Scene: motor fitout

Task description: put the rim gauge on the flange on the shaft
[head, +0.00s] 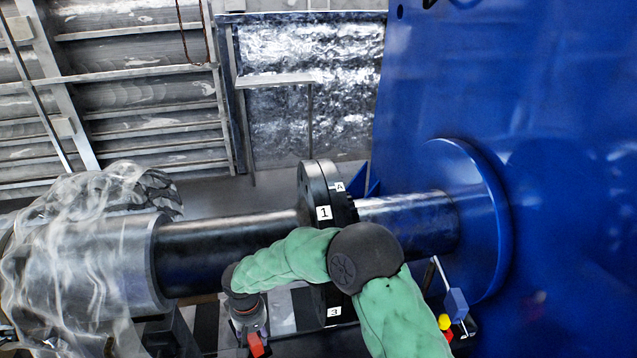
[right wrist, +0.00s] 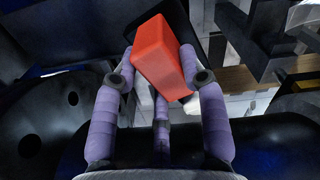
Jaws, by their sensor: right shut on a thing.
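The dark flange pair (head: 313,195) stands upright on the shaft (head: 230,238) at the centre of the head view, with labels 1, A and 3. The shaft is black left of it and shiny right of it. My right arm crosses in front of the flange and hides part of it. My right gripper (head: 249,328) is below the black shaft, left of the flange. Its purple fingers are shut on a red block (right wrist: 160,60) in the right wrist view. I cannot tell whether this block belongs to the rim gauge. My left gripper is out of view.
A big blue housing (head: 560,110) fills the right side. A plastic-wrapped machine (head: 80,260) stands at the left. A blue block (head: 456,304) on a thin rod, with yellow and red parts, is at lower right. A dark round part with holes (right wrist: 40,125) is close in the wrist view.

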